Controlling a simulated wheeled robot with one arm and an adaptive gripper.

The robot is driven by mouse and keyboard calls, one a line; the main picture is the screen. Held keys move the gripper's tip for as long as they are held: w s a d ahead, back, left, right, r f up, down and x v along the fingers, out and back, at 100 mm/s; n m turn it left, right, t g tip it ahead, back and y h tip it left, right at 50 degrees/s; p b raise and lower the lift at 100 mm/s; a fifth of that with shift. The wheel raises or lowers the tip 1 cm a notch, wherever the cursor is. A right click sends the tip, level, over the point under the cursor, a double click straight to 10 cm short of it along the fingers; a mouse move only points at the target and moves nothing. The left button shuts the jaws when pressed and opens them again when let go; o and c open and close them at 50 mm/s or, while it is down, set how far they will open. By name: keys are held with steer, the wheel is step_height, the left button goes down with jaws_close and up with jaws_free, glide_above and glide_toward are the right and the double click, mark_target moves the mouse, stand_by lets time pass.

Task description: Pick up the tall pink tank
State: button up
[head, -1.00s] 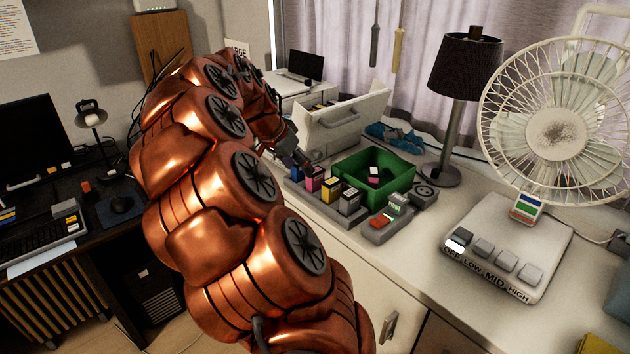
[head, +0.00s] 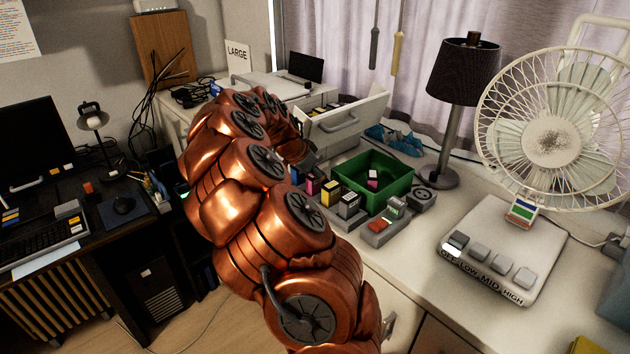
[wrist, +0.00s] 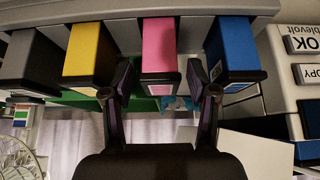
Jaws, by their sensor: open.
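The tall pink tank (wrist: 159,48) stands in a row between a yellow tank (wrist: 88,52) and a blue tank (wrist: 232,50). In the head view the pink tank (head: 311,187) shows just right of my arm, near the green bin. My gripper (wrist: 158,80) is open and empty, its two dark fingers at either side of the pink tank's near end. The right finger is in the gap beside the blue tank, the left in the gap beside the yellow one. I cannot tell whether either finger touches. In the head view my arm hides most of the gripper.
A grey tank (head: 349,204) ends the row. A green bin (head: 392,196) with a small pink and white block (head: 373,177) stands just behind. A white open drawer unit (head: 350,118), a lamp (head: 463,75) and a fan (head: 548,138) surround it.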

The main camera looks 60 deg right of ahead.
steer(key=shift+x, duration=1)
jaws_close()
